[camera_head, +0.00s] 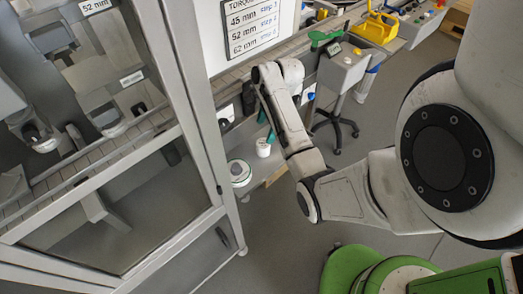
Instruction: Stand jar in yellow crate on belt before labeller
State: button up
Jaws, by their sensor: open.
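A small white jar (263,149) stands low beside the line, on what looks like a shelf or ledge. My gripper (267,127) is just above the jar, at the end of my bent arm. Its teal fingertips show apart, partly hidden by my arm links, and I see nothing held between them. A yellow crate (375,28) with a raised handle sits at the top right, well away from my gripper. The conveyor belt (88,158) runs along the line at the left behind the framed guard. I cannot tell which machine is the labeller.
A white and green round tub (240,172) sits left of the jar. A sign board (252,28) and the metal guard frame (190,90) stand close to my arm's left. A wheeled grey stand (343,70) is beyond. The grey floor (290,235) is open below.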

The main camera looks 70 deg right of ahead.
aim_at(263, 143)
jog(key=x, duration=0.2)
jog(key=shift+a+f, duration=0.1)
jog(key=shift+f, duration=0.2)
jog(key=x, duration=0.2)
jog(key=s+x, duration=0.1)
jog(key=x, duration=0.1)
jog(key=shift+a+f, duration=0.1)
jog(key=shift+a, duration=0.05)
jog(key=shift+w+f, duration=0.2)
jog(key=shift+f, duration=0.3)
jog(key=shift+c, duration=0.3)
jog(key=c, duration=1.2)
jog(key=shift+r, duration=0.1)
